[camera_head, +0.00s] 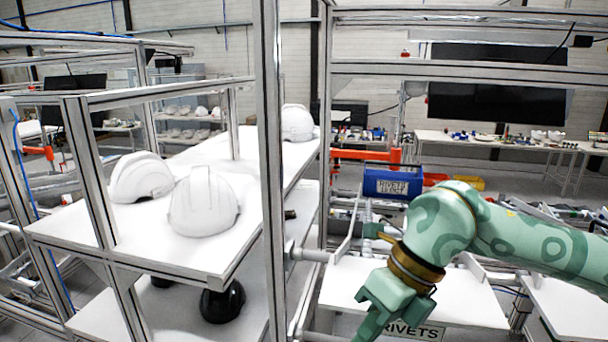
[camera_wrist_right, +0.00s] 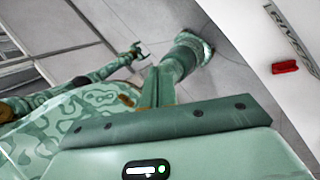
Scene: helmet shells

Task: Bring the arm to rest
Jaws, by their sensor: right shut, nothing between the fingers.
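My right arm (camera_head: 545,245) comes in from the right in the head view, patterned in two greens. Its gripper (camera_head: 372,322) points down at the lower edge, over the front of a white shelf (camera_head: 465,305). The right gripper is shut and empty. In the right wrist view its fingers (camera_wrist_right: 158,88) stand together beyond the green palm. A patterned green arm, seemingly my left, reaches across that view to a small gripper (camera_wrist_right: 139,50). I cannot tell whether that one is open. My left gripper does not show in the head view.
White helmet shells (camera_head: 203,203) stand on a framed shelf at left, with a black one (camera_head: 222,300) below. A metal post (camera_head: 270,150) rises beside it. A blue box (camera_head: 393,182) stands behind my right gripper. A red piece (camera_wrist_right: 285,67) lies on a white surface.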

